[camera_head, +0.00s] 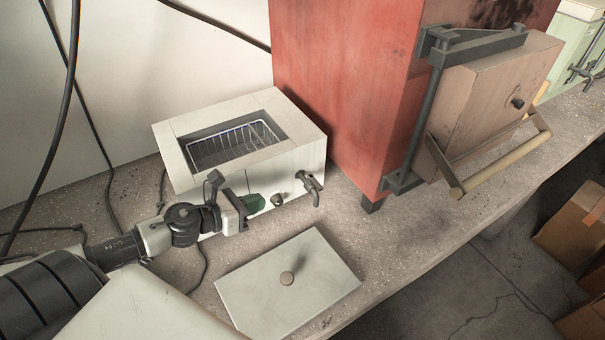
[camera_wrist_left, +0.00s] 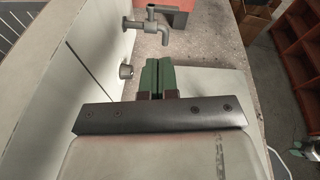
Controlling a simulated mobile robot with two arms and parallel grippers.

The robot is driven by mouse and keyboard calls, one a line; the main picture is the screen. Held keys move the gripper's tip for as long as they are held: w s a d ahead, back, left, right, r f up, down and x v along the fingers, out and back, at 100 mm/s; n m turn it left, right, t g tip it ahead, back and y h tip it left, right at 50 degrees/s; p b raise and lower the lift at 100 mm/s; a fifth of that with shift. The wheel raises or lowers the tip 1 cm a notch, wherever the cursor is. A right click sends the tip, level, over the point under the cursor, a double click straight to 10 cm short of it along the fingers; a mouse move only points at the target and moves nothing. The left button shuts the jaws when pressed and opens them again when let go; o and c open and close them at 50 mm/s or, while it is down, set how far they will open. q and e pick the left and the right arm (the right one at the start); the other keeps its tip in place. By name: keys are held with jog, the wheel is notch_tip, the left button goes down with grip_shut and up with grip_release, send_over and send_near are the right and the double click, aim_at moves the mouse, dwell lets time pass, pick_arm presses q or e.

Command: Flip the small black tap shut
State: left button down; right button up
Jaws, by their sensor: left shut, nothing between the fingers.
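The small tap (camera_head: 311,187) is dark grey and sticks out of the front wall of a white box-shaped bath, near its right end. It also shows at the top of the left wrist view (camera_wrist_left: 152,27), with its spout bent down and a short lever. Which way the lever is set is hard to tell. My left gripper (camera_head: 258,203) is shut and empty, its green fingers together in front of the bath wall, left of the tap and apart from it. In the left wrist view the fingertips (camera_wrist_left: 158,62) sit below the tap.
A round knob (camera_head: 277,199) on the bath wall lies between my fingers and the tap. The bath (camera_head: 172,150) holds a wire basket (camera_head: 235,143). A grey lid (camera_head: 245,290) lies on the bench in front. A red oven (camera_head: 340,90) stands to the right.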

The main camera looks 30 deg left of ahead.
pick_arm(q)
jog(key=m, duration=0.2)
jog(key=h+p, duration=0.1)
jog(key=p, duration=0.4)
send_near(315, 185)
jog(key=f+x, duration=0.1)
jog(key=x, duration=0.5)
jog(key=shift+w+d+g, duration=0.3)
jog(key=shift+w+g, duration=0.2)
jog(key=shift+w, duration=0.1)
pick_arm(e)
jog(key=shift+s+d+r, duration=0.1)
jog(key=shift+d+r, duration=0.05)
jog(key=shift+r, duration=1)
jog(key=shift+s+d+r, duration=0.1)
jog(key=shift+d+r, duration=0.05)
jog(key=shift+r, duration=1)
pick_arm(q)
jog(key=shift+r, duration=0.1)
pick_arm(e)
jog(key=shift+r, duration=0.15)
pick_arm(q)
jog(key=shift+d, duration=0.1)
pick_arm(e)
jog(key=shift+r, duration=0.25)
